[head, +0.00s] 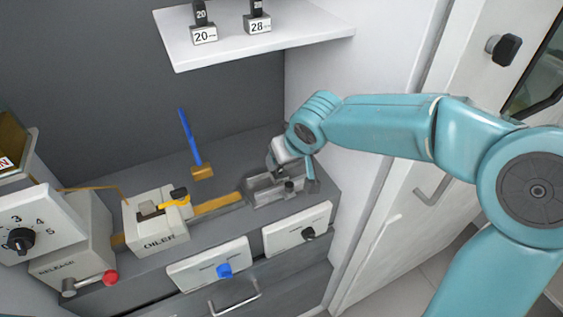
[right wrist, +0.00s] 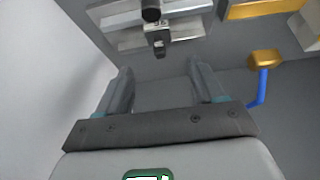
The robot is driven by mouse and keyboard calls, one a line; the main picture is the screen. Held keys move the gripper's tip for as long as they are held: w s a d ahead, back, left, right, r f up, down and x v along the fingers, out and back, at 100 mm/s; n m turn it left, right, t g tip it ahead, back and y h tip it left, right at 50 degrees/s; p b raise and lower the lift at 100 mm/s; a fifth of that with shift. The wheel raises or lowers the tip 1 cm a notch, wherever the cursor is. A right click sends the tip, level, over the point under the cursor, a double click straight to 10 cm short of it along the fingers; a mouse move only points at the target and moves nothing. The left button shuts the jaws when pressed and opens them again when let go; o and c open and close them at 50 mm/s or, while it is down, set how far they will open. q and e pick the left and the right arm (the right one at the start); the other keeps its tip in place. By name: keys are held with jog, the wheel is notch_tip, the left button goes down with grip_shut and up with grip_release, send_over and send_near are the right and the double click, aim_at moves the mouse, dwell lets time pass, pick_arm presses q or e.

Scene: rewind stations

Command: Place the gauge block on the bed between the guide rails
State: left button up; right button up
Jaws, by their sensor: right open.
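The guide rails (head: 272,188) are grey metal on the bench at the right end of the orange strip. In the right wrist view the rails (right wrist: 185,30) lie just beyond my fingertips. A small dark gauge block (right wrist: 158,42) with a pale numbered label sits between the rails there; the number is too small to read surely. My right gripper (right wrist: 160,68) is open and empty, its fingers apart and short of the block. In the head view the right gripper (head: 306,166) is over the rails' right end, partly hiding them. My left gripper is out of view.
A white shelf above holds blocks labelled 20 (head: 203,33) and 28 (head: 258,23). A blue-handled tool (head: 190,140) stands behind the strip. The oiler box (head: 157,230) is left of the rails. Front panels carry a blue knob (head: 224,270) and a black knob (head: 308,232). A wall closes the right side.

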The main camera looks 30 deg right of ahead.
jog(key=v, duration=0.3)
jog(key=shift+r, duration=0.2)
jog(key=shift+s, duration=0.15)
dwell(0.3)
